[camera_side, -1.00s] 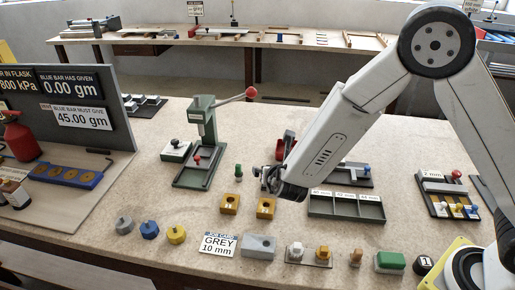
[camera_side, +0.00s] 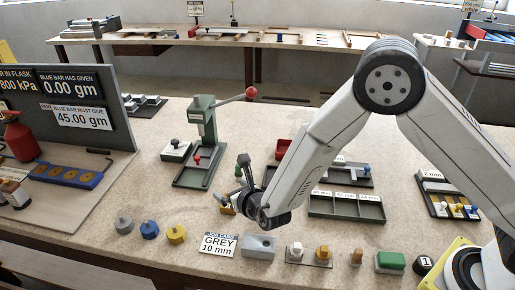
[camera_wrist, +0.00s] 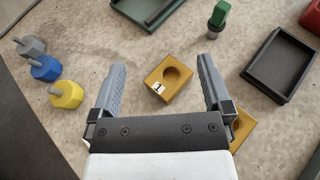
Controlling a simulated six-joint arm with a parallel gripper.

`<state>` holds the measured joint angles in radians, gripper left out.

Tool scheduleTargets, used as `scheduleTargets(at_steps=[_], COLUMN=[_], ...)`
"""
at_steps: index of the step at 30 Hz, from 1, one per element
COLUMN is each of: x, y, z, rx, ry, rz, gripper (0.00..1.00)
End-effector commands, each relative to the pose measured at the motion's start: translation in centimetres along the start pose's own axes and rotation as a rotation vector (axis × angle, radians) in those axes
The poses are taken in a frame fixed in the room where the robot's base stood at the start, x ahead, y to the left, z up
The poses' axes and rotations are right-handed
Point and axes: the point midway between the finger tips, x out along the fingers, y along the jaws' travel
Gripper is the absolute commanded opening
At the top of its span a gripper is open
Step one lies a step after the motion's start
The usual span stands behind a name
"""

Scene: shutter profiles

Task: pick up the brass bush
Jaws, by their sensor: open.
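Two brass-coloured square blocks, each with a round hole, lie on the bench; I cannot tell whether one is the brass bush. In the wrist view one brass block (camera_wrist: 165,82), with a small white tag marked 1, lies between my gripper's spread fingers. My gripper (camera_wrist: 162,64) is open and empty above it. The other brass block (camera_wrist: 243,126) is partly hidden by the right finger. In the side view my gripper (camera_side: 230,187) hangs over the left block (camera_side: 225,210), mostly covering it. The other block is hidden behind my arm there.
A green-topped peg (camera_wrist: 218,20) and a dark tray (camera_wrist: 280,65) stand to the right. Grey, blue and yellow hex pieces (camera_wrist: 66,94) stand at left. In the side view, a green press (camera_side: 203,140) stands behind; a grey block (camera_side: 259,247) and small stands are in front.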

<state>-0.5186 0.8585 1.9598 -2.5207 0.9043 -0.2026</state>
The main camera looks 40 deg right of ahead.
Motion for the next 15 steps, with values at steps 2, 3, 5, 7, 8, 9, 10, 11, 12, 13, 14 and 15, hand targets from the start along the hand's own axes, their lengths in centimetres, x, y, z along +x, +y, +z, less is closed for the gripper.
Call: scheduleTargets(at_steps=[2,3,5,7,8,9,10,11,12,13,14,15], x=[0.3,0.4,0.6,0.8,0.8,0.9,0.9,1.0,1.0,1.0,1.0,1.0], y=[0.0,0.0,0.0,0.0,0.0,0.0,0.0,0.0,0.0,0.0,0.0,0.0], z=[-0.8,-1.1,-1.5,-1.9,-2.0,-2.1,-2.2,-2.3,-2.3,-2.3,-2.3,-2.3], rx=[-0.001,0.0,0.001,0.001,0.001,0.001,0.001,0.001,0.001,0.001,0.001,0.001], ry=[0.001,0.001,0.0,0.001,0.0,0.0,0.0,-0.001,-0.001,-0.001,-0.001,-0.001], rz=[-0.001,-0.001,-0.001,-0.001,-0.001,0.0,0.0,0.0,0.0,0.0,0.0,0.0], gripper=[1.0,1.0,1.0,1.0,1.0,1.0,1.0,1.0,1.0,1.0,1.0,1.0])
